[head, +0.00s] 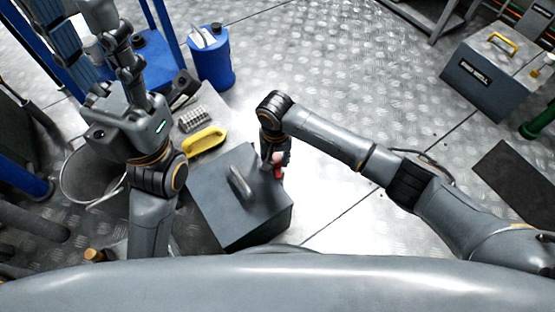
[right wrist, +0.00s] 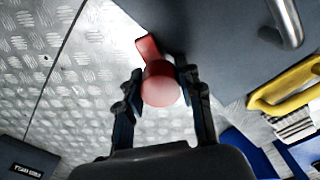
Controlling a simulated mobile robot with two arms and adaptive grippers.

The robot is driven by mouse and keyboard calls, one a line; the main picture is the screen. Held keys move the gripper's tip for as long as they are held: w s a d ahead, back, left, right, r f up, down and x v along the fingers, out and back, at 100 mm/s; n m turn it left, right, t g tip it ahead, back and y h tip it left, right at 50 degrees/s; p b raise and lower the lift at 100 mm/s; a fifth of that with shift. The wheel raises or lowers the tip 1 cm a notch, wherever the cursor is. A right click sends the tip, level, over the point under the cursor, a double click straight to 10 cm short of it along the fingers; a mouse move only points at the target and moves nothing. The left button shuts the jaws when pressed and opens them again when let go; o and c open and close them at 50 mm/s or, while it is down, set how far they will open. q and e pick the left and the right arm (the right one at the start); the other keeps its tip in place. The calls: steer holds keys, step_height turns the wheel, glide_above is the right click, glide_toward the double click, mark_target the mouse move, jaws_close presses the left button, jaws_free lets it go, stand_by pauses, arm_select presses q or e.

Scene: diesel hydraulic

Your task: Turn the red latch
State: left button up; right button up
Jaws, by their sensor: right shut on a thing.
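The red latch (right wrist: 147,47) shows in the right wrist view as a round red knob with a flat arm pointing up and slightly left. It sits at the edge of a dark grey box (head: 225,212) with a metal bar handle (head: 241,186). In the head view the latch (head: 278,172) is a small red patch at the box's right side, partly hidden by my right gripper (head: 274,160). In the right wrist view, the fingers of that gripper (right wrist: 160,80) are shut on the knob from both sides.
A yellow handle (head: 205,140) lies beside the box, near a ribbed metal block (head: 194,119). A blue canister (head: 212,60) stands behind. A grey case (head: 487,72) stands at the upper right. The metal floor (head: 330,85) between is open.

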mark_target(276, 158)
steer(key=m, duration=0.3)
steer(key=shift+s+m, duration=0.1)
steer(key=shift+m, duration=0.3)
steer(key=m, duration=0.3)
steer(key=shift+a+m, duration=0.1)
steer(key=shift+m, duration=0.3)
steer(key=m, duration=0.5)
steer(key=shift+m, duration=0.3)
steer(key=o, duration=1.1)
steer(key=shift+o, duration=0.2)
steer(key=r, duration=1)
steer(key=shift+w+r, duration=0.3)
steer(key=shift+r, duration=0.05)
steer(key=shift+s+r, duration=0.2)
steer(key=shift+r, duration=0.45)
